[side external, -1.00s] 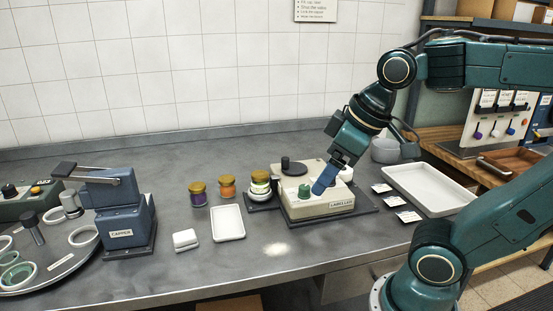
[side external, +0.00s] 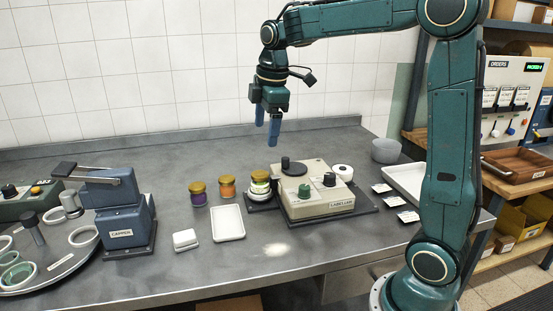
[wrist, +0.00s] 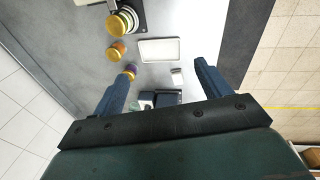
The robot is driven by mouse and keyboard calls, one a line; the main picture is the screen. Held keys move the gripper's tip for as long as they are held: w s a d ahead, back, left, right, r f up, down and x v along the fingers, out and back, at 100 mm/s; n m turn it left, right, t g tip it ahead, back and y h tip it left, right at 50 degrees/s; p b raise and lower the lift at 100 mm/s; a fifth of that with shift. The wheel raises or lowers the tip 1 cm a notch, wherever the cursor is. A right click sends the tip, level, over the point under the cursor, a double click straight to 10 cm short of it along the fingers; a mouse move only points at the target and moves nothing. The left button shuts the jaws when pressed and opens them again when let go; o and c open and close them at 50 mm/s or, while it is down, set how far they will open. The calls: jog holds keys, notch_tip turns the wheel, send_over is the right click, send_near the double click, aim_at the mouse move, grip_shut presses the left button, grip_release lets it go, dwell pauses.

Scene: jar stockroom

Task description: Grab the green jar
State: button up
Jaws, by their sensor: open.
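The green jar (side external: 259,186) has a gold lid and a pale label around its side. It stands upright on the dark plate at the left end of the labeller (side external: 325,203). In the wrist view the jar (wrist: 128,20) is at the top, beyond my fingertips. My gripper (side external: 267,132) points down, open and empty, well above the bench and apart from the jar. Its two blue fingers also show in the wrist view (wrist: 160,85), spread wide with nothing between them in contact.
An orange jar (side external: 227,187) and a purple jar (side external: 198,194) stand left of the green one. A white tray (side external: 228,223) and small white block (side external: 185,240) lie in front. The capper (side external: 125,220) is farther left.

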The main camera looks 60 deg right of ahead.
jog(key=w+d+f+n+g, duration=0.1)
jog(key=w+d+f+n, duration=0.25)
jog(key=w+d, duration=0.25)
jog(key=n+g, duration=0.1)
jog(key=n, duration=0.2)
send_over(259, 173)
notch_tip(259, 173, down, 6)
jog(key=shift+s+a+r+y, duration=0.1)
jog(key=shift+a+y, duration=0.05)
jog(key=shift+y, duration=0.15)
jog(key=shift+f, duration=4.3)
jog(key=shift+f, duration=2.6)
jog(key=c, duration=1.2)
